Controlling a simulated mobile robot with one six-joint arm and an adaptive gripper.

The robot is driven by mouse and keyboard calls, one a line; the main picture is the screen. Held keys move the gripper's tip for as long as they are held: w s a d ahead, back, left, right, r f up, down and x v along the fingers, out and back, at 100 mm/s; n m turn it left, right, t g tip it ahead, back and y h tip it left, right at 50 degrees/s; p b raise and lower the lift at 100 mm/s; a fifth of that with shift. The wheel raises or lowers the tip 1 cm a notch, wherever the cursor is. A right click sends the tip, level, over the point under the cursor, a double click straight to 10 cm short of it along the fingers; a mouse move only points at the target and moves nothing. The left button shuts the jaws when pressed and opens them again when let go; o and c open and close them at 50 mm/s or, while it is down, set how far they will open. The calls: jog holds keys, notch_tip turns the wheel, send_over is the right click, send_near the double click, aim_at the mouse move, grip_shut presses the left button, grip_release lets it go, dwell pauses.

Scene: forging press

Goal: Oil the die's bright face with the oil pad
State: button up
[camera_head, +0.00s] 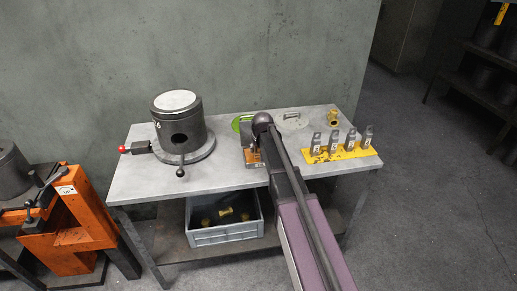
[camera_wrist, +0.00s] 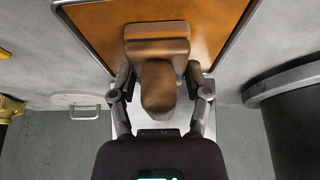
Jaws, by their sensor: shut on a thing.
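My gripper (camera_wrist: 161,98) is shut on the brown upright handle (camera_wrist: 158,84) of what looks like the oil pad. The handle's wider brown block (camera_wrist: 157,45) lies over an orange-brown plate with a dark rim (camera_wrist: 225,18); whether it touches the plate is unclear. In the head view my arm mostly hides the pad, and a bit of the orange plate (camera_head: 252,157) shows near the table's front. A dark upright cylinder with a pale, bright round top (camera_head: 175,100), perhaps the die, stands left of my gripper, apart from it.
The cylinder has a red-knobbed lever (camera_head: 124,149). A green item (camera_head: 238,123) and a pale lid with a handle (camera_head: 291,117) lie behind my arm. A yellow rack (camera_head: 345,153) holds several tagged grey pieces at right. A grey crate (camera_head: 226,233) sits below. An orange machine (camera_head: 75,225) stands left.

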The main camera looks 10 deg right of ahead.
jog(key=shift+r, duration=0.1)
jog(key=shift+r+p, duration=3.35)
jog(key=shift+p, duration=0.1)
jog(key=shift+s, duration=0.1)
